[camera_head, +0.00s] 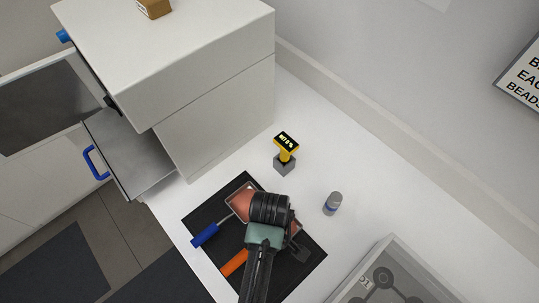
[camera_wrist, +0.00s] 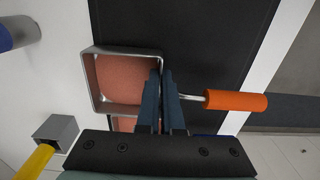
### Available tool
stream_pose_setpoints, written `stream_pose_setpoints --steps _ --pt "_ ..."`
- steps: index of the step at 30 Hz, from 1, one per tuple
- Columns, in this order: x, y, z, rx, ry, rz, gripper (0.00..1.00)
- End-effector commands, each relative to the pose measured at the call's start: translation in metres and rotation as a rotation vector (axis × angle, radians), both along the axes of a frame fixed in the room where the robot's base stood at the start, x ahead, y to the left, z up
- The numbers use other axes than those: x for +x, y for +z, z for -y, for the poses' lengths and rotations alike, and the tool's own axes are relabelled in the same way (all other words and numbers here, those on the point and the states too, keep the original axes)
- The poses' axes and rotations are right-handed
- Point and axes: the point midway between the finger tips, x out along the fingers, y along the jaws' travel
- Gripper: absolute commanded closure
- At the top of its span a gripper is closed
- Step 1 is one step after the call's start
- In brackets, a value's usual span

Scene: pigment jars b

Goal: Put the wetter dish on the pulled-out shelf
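Two square metal dishes with reddish contents are at the black mat (camera_head: 318,256). One has a blue handle (camera_head: 205,235); its pan (camera_head: 238,203) is partly behind my gripper. The orange-handled dish (camera_wrist: 121,80) shows in the wrist view, its handle (camera_wrist: 235,100) pointing right; the head view mostly hides its pan. My gripper (camera_wrist: 161,74) has its fingers close together at the handle-side wall of this dish, seemingly pinching it. I cannot tell whether it is lifted. The pulled-out shelf (camera_head: 130,158) juts from the cabinet, empty. The yellow meter's display (camera_head: 286,142) is lit but too small to read surely.
The white cabinet (camera_head: 215,125) stands behind the mat, with an open door (camera_head: 50,105) at left. A grey jar (camera_head: 332,203) with a blue band stands right of the mat. A clear-topped box (camera_head: 385,250) is at lower right. The counter between them is bare.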

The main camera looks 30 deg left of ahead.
Motion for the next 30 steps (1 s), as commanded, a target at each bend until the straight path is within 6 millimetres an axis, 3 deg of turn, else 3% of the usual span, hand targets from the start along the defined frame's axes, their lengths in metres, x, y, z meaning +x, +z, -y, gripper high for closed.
stream_pose_setpoints --steps 4,14,20,30 --pt "0.0 -0.012 0.0 0.001 0.0 0.001 1.0" --pt "0.001 -0.015 0.0 0.0 0.0 0.002 1.0" --pt "0.0 -0.015 0.0 0.001 -0.001 0.0 0.67" --pt "0.0 -0.012 0.0 0.001 -0.001 0.001 0.67"
